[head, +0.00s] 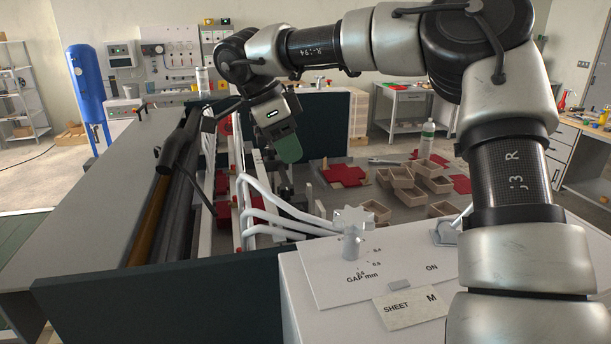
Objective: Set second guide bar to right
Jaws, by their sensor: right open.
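My right arm reaches in from the right and arches over the box former. My right gripper (287,150), with a greenish finger part, points down above the machine bed. It is open and nothing shows held in it. Its fingers overlap in this view. Below and left of it, white bars (240,190) run along the bed with red parts beside them. I cannot tell for sure which one is the second guide bar. Bent white tubes (275,214) run from the bars towards the front panel. The gripper appears apart from the bars. My left gripper is not in view.
Cardboard trays (398,178), red blanks (345,174) and a bottle (427,139) stand on the grey table to the right. Dark rollers (165,200) lie left.

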